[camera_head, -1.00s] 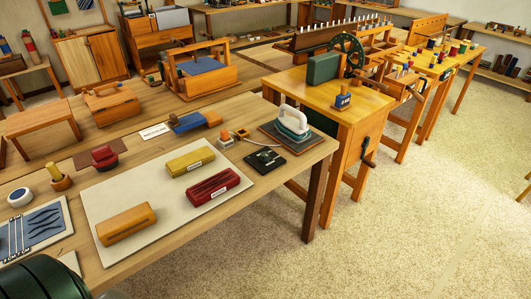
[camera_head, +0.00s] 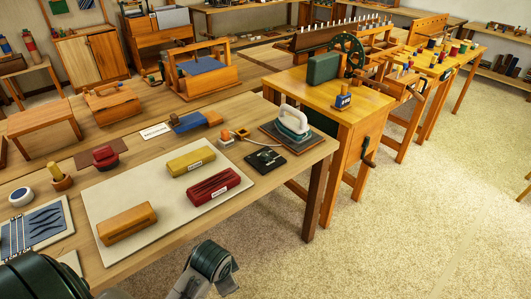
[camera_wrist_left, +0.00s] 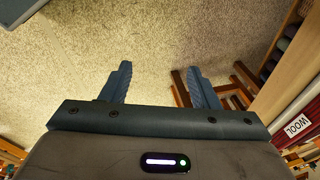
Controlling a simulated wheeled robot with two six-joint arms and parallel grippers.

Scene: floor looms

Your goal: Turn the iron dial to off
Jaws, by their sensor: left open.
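The iron (camera_head: 293,122), white and green, stands on a dark pad (camera_head: 282,138) with a wooden rim near the table's right end. Its dial is too small to make out. My left gripper (camera_wrist_left: 160,68) is open and empty over the carpet in the left wrist view. In the head view my arm shows at the bottom, in front of the table and well short of the iron. My right gripper is not in view.
A pale board (camera_head: 160,198) carries yellow, red and orange-brown boxes. A black card (camera_head: 265,159) lies in front of the iron. The table's front edge lies between my arm and the iron. The carpet (camera_head: 400,240) at right is clear.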

